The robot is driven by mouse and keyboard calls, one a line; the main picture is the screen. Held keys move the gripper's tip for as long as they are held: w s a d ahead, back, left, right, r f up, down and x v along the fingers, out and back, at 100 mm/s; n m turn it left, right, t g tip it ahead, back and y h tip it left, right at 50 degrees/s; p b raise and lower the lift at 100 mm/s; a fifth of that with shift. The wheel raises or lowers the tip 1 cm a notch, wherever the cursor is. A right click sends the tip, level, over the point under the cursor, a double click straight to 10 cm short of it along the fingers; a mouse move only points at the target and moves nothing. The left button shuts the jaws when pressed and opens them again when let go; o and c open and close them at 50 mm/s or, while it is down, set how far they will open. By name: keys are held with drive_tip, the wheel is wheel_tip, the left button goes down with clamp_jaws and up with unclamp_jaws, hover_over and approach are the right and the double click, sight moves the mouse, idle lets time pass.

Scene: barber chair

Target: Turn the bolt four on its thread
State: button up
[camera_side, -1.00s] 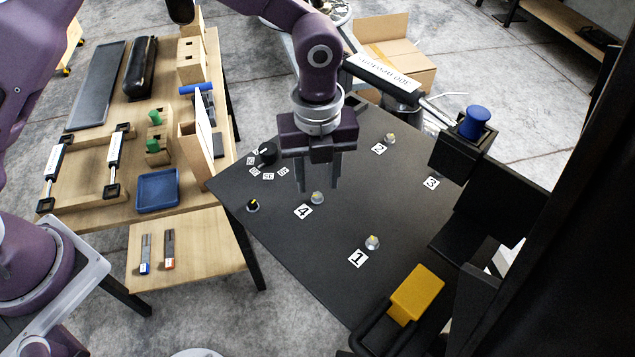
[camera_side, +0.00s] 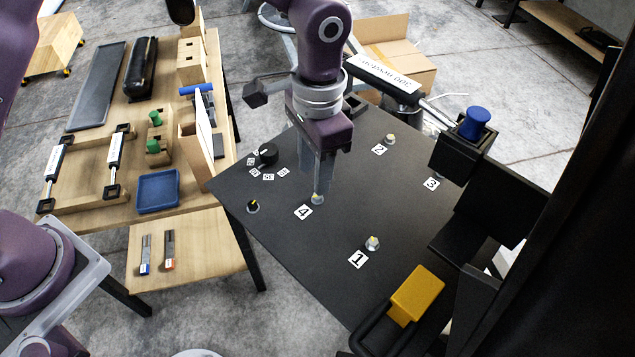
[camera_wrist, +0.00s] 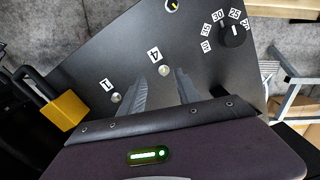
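Bolt four (camera_side: 317,201) is a small pale grey knob with a yellow mark, beside the label "4" (camera_side: 303,212) on the black panel. In the wrist view the bolt (camera_wrist: 164,71) shows between the tips of my two fingers, with a gap on both sides. My gripper (camera_side: 319,192) points down over the bolt, fingers seen nearly edge-on in the side view. My gripper (camera_wrist: 163,77) looks open. The fingers partly hide the bolt from the side, and I cannot tell how far down around it they reach.
The black panel (camera_side: 300,260) also carries bolt one (camera_side: 372,243), bolt two (camera_side: 390,139), a small black knob (camera_side: 252,206) and a numbered black dial (camera_side: 267,155). A yellow block (camera_side: 416,295) and a blue knob (camera_side: 474,122) stand at the right. A wooden tool table is at left.

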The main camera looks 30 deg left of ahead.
drive_tip(key=n, duration=0.5)
drive_tip(key=shift+w+r, duration=0.1)
drive_tip(key=n, duration=0.4)
drive_tip(key=shift+w+r, duration=0.1)
drive_tip(key=shift+w, duration=0.05)
drive_tip(key=n, duration=0.4)
drive_tip(key=shift+w+r+n+t, duration=0.2)
drive_tip(key=shift+n+t, duration=0.1)
drive_tip(key=shift+n, duration=0.1)
drive_tip(key=shift+f+n, duration=0.3)
wheel_tip(320, 180, down, 7)
drive_tip(key=shift+r, duration=0.2)
drive_tip(key=shift+c, duration=0.2)
clamp_jaws()
